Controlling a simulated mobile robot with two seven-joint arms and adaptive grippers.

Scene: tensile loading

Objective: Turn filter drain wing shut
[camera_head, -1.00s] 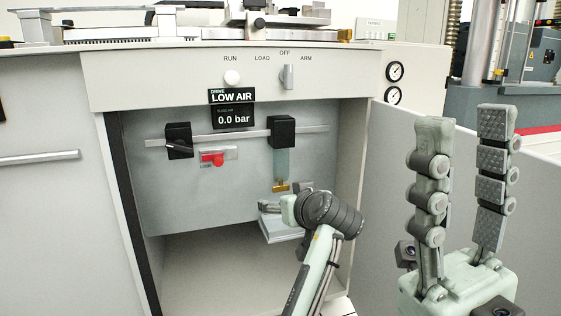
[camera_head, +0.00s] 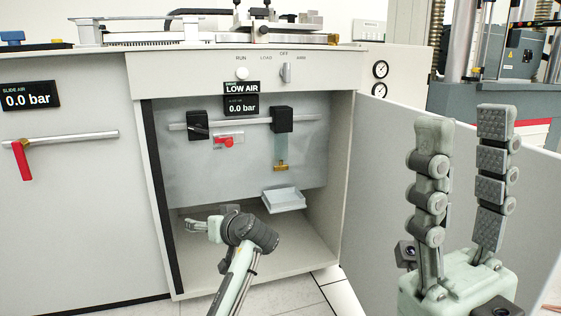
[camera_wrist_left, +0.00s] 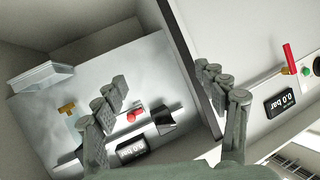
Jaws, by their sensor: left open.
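The filter (camera_head: 281,143) hangs below a black block on the rail at the back of the open cabinet. Its small brass drain wing (camera_head: 281,167) is at the bottom and appears to lie crosswise. The brass wing also shows in the left wrist view (camera_wrist_left: 68,108), left of my fingers. My left gripper (camera_head: 196,226) is low in the cabinet opening, below and left of the wing, apart from it. In the left wrist view its fingers (camera_wrist_left: 162,76) are spread and empty. My right gripper (camera_head: 466,118) is open and empty at the right, fingers up.
A white tray (camera_head: 284,200) sits below the drain wing. A black knob (camera_head: 197,125) and a red valve (camera_head: 229,141) are left of the filter. The open door panel (camera_head: 380,180) bounds the right. A red-handled valve (camera_head: 22,160) is on the left panel.

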